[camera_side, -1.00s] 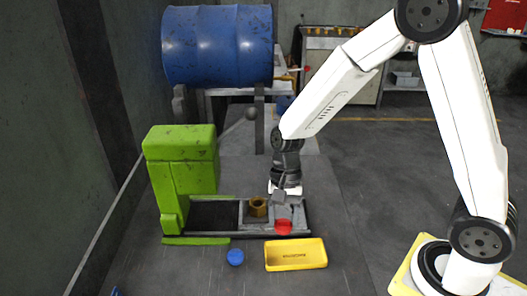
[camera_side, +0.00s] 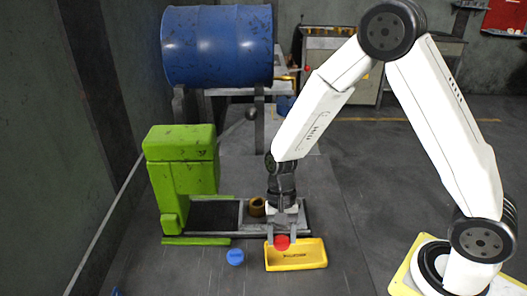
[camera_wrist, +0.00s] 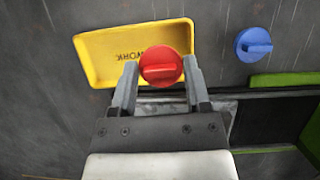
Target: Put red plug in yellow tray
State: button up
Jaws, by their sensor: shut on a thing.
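The red plug (camera_side: 282,242) is held between the fingers of my gripper (camera_side: 281,236), which is shut on it. In the side view the plug is over the back part of the yellow tray (camera_side: 300,262). In the wrist view the red plug (camera_wrist: 161,66) sits between the two fingertips of my gripper (camera_wrist: 160,75) and overlaps the tray's edge nearest the gripper. The yellow tray (camera_wrist: 100,62) shows dark lettering on its floor and looks empty. The gap between plug and tray is hard to judge.
A blue plug (camera_side: 235,257) lies on the table left of the tray; it also shows in the wrist view (camera_wrist: 254,45). Behind stand a green press (camera_side: 181,170) and a brass-coloured nut-like part (camera_side: 257,206) on the press bed. Table right of the tray is clear.

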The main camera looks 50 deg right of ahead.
aim_at(281, 243)
jog(key=shift+f, duration=0.1)
jog(key=shift+f, duration=1.7)
jog(key=shift+f, duration=0.15)
jog(key=o, duration=1.2)
jog(key=v, duration=1.2)
jog(key=shift+r, duration=0.25)
jog(key=shift+s, duration=0.1)
